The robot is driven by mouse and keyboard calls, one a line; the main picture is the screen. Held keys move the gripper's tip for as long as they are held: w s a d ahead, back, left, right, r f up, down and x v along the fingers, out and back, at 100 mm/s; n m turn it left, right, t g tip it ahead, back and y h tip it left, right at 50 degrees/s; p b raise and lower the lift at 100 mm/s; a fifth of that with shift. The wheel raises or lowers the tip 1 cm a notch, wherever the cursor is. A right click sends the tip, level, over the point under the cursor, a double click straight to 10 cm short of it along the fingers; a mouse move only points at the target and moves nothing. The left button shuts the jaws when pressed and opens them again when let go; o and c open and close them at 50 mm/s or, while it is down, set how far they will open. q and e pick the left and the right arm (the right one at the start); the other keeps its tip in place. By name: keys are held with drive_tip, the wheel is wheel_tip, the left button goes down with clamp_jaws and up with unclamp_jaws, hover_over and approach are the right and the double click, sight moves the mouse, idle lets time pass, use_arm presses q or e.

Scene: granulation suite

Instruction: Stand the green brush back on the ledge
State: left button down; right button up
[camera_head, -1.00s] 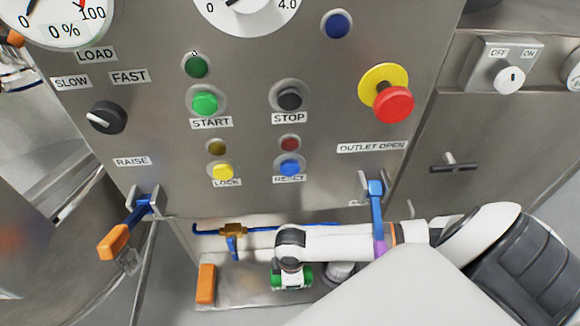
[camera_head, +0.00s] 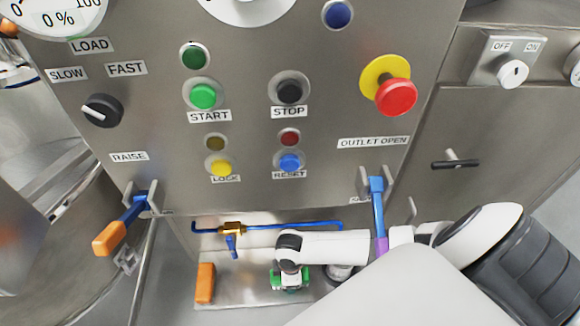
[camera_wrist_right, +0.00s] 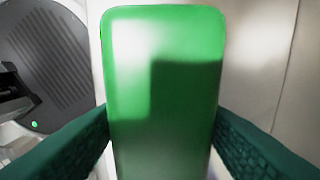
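The green brush (camera_wrist_right: 165,90) fills the middle of the right wrist view as an upright green block with rounded corners. The dark green fingers of my right gripper (camera_wrist_right: 162,125) press against its left and right sides, shut on it. In the head view my right gripper (camera_head: 290,283) is low, over the ledge (camera_head: 240,292) under the control panel. Green shows around it there, but I cannot tell brush from gripper parts. The brush's lower end is hidden, so I cannot tell whether it touches the ledge. My left gripper is out of view.
An orange block (camera_head: 205,283) stands on the ledge left of my gripper. A blue pipe with a brass valve (camera_head: 232,228) runs behind. An orange-handled lever (camera_head: 110,238) and a blue lever (camera_head: 377,205) stick out from the panel. The ledge between orange block and gripper looks clear.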

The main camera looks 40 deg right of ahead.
drive_tip(key=shift+o, duration=0.6)
drive_tip(key=shift+r, duration=0.15)
wheel_tip(320, 180, up, 7)
drive_tip(key=shift+r+p, duration=0.15)
drive_tip(key=shift+p, duration=0.55)
